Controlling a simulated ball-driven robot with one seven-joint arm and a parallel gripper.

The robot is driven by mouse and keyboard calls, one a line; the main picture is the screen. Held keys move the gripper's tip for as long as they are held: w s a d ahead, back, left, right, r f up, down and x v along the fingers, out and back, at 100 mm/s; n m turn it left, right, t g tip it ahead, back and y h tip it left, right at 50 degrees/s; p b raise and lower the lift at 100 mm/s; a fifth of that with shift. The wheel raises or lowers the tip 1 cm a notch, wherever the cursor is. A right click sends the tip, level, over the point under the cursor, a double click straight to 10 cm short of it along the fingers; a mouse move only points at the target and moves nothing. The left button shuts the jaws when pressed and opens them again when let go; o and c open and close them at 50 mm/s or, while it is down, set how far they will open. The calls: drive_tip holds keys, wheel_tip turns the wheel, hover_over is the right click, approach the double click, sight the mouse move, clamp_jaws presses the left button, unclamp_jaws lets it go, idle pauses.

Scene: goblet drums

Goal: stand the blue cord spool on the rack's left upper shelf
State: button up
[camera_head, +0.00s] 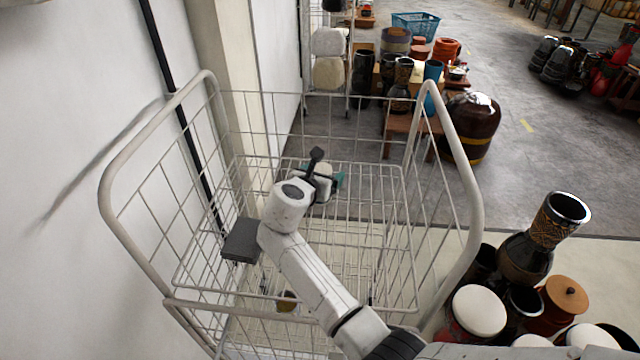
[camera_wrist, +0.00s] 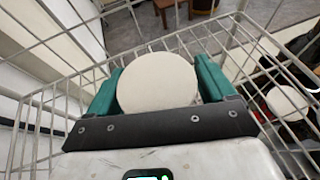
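My gripper (camera_wrist: 157,88) has two green fingers, one on each side of a round, off-white end face, which I take to be the end of the cord spool (camera_wrist: 157,82). The fingers close in on its sides, and it looks held. In the head view my gripper (camera_head: 325,182) is over the upper wire shelf of the rack, and the pale spool (camera_head: 323,170) shows partly behind my wrist. No blue cord is visible; the end face and my wrist hide its sides. The rack (camera_head: 471,190) is a white wire frame with an upper shelf and a lower level.
A dark grey box (camera_head: 241,240) is at the upper shelf's left side. A small brown and yellow thing (camera_head: 287,301) shows lower down. A white wall (camera_head: 60,120) is close on the left. Drums (camera_head: 525,258) crowd the right. Rack side rails rise around my arm.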

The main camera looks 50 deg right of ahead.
drive_tip(key=shift+r, duration=0.1)
drive_tip(key=c, duration=1.1)
